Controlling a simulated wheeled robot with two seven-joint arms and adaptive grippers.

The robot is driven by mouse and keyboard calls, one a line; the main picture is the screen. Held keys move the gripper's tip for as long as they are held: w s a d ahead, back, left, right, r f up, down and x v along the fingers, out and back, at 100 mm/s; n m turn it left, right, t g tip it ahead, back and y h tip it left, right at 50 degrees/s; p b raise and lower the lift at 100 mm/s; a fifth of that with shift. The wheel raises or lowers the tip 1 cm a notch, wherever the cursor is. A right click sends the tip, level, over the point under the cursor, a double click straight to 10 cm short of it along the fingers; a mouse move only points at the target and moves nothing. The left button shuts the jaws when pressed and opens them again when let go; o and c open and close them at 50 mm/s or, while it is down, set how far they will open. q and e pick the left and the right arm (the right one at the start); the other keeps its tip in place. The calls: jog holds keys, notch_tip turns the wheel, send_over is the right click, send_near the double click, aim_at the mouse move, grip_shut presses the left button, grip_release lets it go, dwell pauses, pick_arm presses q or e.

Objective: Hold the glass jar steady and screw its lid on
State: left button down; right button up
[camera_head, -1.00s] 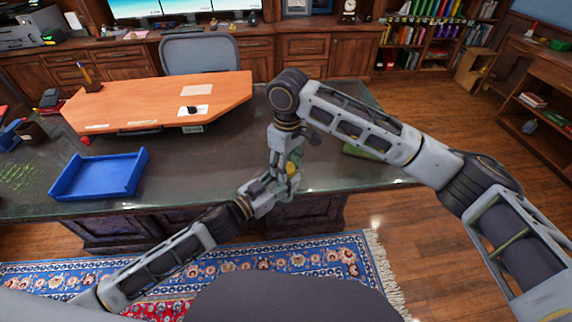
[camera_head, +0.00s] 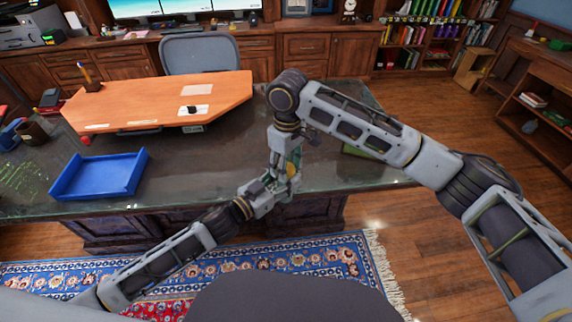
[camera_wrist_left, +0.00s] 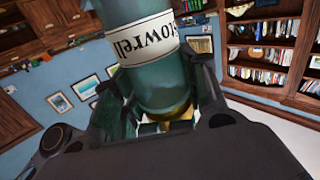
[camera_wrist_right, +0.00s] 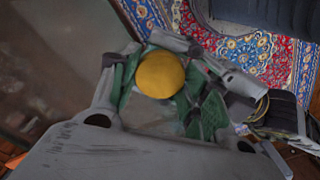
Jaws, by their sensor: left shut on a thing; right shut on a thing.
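The glass jar (camera_wrist_left: 160,80) is dark teal with a white lettered label in the left wrist view. My left gripper (camera_head: 275,187) comes in from the lower left and is shut on it. The yellow round lid (camera_wrist_right: 160,74) lies between the green pads of my right gripper (camera_wrist_right: 162,88), which points down from above and is shut on it. In the head view the lid (camera_head: 291,169) is a small yellow patch between the two grippers. The fingers hide most of the jar there. I cannot tell how the lid sits on the jar's thread.
The grippers are at the near edge of the dark desk (camera_head: 225,170). A blue tray (camera_head: 100,175) lies on the desk at left, with an orange board (camera_head: 160,100) behind it. A patterned rug (camera_head: 300,257) is below.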

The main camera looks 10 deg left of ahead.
jog(key=shift+s+d+f, duration=0.1)
jog(key=shift+s+f, duration=0.1)
jog(key=shift+f, duration=0.85)
dwell(0.4)
jog(key=o, duration=0.7)
jog(key=shift+c, duration=0.2)
jog(key=shift+s, duration=0.2)
jog(key=shift+r, duration=0.15)
jog(key=shift+w+r, duration=0.2)
jog(key=shift+r, duration=1.9)
